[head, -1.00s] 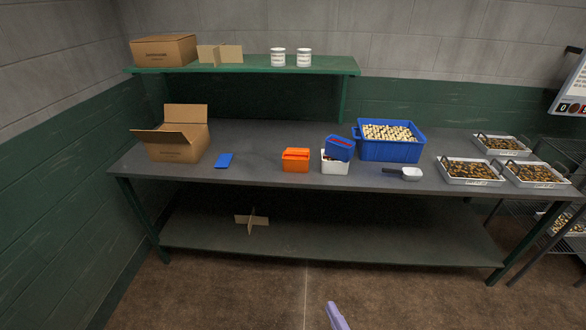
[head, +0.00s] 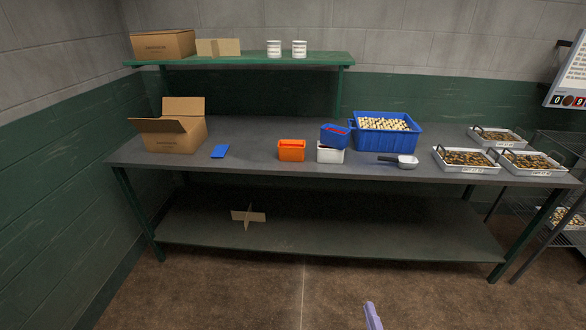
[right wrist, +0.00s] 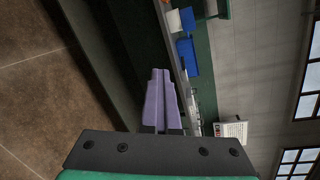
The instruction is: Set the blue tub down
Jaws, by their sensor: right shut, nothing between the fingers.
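The small blue tub (head: 335,137) sits tilted on top of a white tub (head: 330,154) on the workbench, with something red showing inside it. A larger blue bin (head: 390,139) full of pale pieces stands just behind and to the right. My right gripper (head: 372,315) shows only as a purple fingertip at the bottom of the head view, well in front of the bench and apart from the tubs. In the right wrist view its purple fingers (right wrist: 160,100) are closed together and empty. My left gripper is not in view.
An open carton (head: 172,137) stands at the left. A scoop (head: 405,161) and several trays (head: 465,161) are at the right. Bare bench lies between.

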